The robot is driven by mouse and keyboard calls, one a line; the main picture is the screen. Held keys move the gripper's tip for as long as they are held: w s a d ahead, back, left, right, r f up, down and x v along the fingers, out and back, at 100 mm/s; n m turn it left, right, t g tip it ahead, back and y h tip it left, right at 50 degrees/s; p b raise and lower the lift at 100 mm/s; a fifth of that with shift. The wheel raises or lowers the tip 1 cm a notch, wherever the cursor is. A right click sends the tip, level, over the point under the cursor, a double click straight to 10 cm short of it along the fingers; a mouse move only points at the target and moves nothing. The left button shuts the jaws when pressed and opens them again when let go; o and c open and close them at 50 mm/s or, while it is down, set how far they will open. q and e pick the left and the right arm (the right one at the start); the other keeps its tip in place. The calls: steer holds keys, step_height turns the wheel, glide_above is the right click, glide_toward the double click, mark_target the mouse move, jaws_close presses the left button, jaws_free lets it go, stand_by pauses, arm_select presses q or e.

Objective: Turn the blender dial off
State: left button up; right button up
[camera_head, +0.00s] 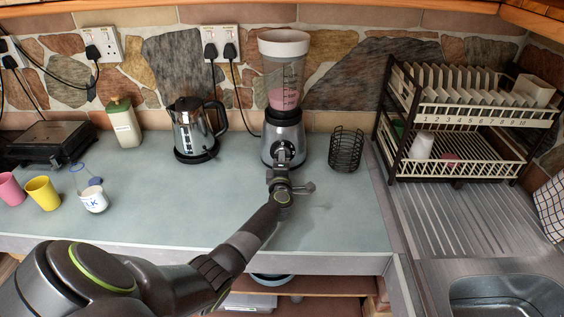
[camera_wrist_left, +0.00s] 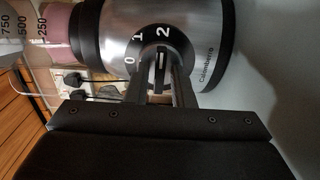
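The blender (camera_head: 284,128) stands upright on the counter, with a silver base, a clear jug holding pink liquid and a white lid. Its dial (camera_head: 284,152) faces me at the front. In the left wrist view the dial (camera_wrist_left: 161,62) has a narrow ridge pointing roughly toward the 2; the marks 0, 1 and 2 are readable. My left gripper (camera_head: 281,172) is at the front of the dial. In the left wrist view its two fingers (camera_wrist_left: 163,84) lie on either side of the ridge. Whether they press on it is unclear. My right gripper is not visible.
A kettle (camera_head: 193,130) stands left of the blender and a black wire holder (camera_head: 346,150) stands right. A dish rack (camera_head: 462,115) is farther right, beside the sink (camera_head: 505,298). Cups and a bottle are at the left. The counter in front is mostly clear.

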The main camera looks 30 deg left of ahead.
arm_select(q)
jaws_close()
steer(key=n+b, duration=0.1)
steer(key=n, duration=0.3)
steer(key=shift+f, duration=0.1)
steer(key=n+b, duration=0.1)
steer(key=n, duration=0.3)
steer(key=shift+n, duration=0.3)
steer(key=n+b, duration=0.2)
steer(key=n, duration=0.3)
steer(key=shift+f+b, duration=0.1)
steer(key=shift+b, duration=0.2)
steer(key=shift+n+b, duration=0.85)
steer(key=shift+n, duration=1.25)
